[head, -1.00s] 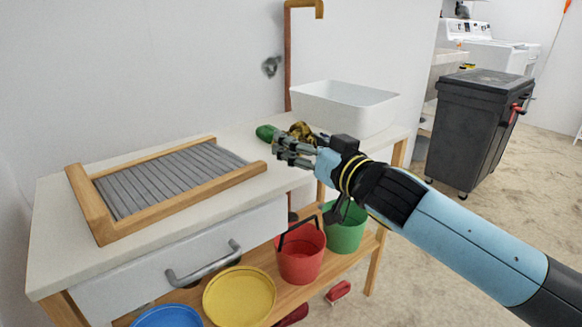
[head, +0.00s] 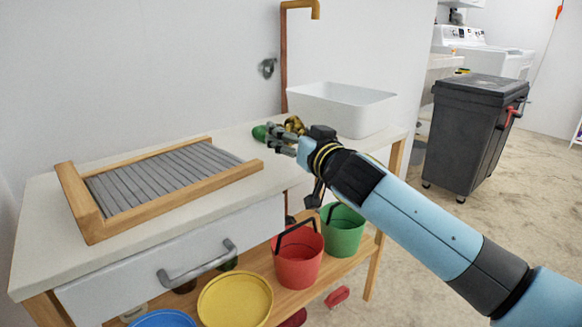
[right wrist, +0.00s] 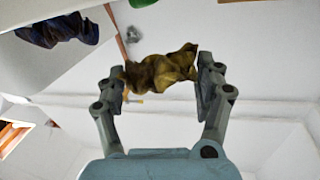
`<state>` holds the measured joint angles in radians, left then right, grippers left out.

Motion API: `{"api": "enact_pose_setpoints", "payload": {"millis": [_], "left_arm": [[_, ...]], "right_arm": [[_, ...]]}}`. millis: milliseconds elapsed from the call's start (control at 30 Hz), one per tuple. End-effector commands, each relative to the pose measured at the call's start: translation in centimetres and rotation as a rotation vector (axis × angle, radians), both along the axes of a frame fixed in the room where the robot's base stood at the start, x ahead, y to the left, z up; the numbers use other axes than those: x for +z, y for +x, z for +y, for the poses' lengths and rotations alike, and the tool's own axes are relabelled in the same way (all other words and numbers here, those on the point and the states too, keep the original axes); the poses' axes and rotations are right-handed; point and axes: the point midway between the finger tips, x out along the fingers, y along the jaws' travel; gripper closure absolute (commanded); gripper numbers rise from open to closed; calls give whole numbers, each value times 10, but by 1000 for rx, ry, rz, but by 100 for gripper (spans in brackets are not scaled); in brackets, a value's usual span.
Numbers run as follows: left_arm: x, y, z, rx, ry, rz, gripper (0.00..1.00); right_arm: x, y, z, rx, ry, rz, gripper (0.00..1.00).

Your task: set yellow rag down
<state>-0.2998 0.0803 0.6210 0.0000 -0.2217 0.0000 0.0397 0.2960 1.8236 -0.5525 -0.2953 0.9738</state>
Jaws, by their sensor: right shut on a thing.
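The yellow rag (right wrist: 162,70) is a crumpled, dark yellow cloth between the fingers of my right gripper (right wrist: 165,82) in the right wrist view. In the head view the rag (head: 294,125) shows only in part, behind my right gripper (head: 280,139), over the back right of the white counter (head: 240,138). The gripper is shut on the rag. I cannot tell whether the rag touches the counter. My left gripper is not in view.
A green object (head: 260,132) is just left of the gripper. A white basin (head: 341,108) stands right behind it. A washboard (head: 160,180) lies on the left. Red (head: 298,258) and green (head: 342,230) buckets stand on the lower shelf. A black bin (head: 470,135) stands right.

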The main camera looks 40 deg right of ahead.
Motion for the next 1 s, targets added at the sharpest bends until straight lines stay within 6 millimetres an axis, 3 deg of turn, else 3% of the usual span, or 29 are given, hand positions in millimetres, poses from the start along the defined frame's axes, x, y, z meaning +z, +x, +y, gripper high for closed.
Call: {"api": "enact_pose_setpoints", "payload": {"millis": [167,333,800,833,1000], "left_arm": [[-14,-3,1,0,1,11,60],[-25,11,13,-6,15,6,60],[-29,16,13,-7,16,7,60],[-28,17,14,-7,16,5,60],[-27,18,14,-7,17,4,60]], "right_arm": [[-27,0,0,0,-1,2,41],[-54,0,0,0,-2,3,41],[-58,0,0,1,-1,0,41],[-57,0,0,1,-1,-1,27],[-56,0,0,1,-1,-1,7]]}}
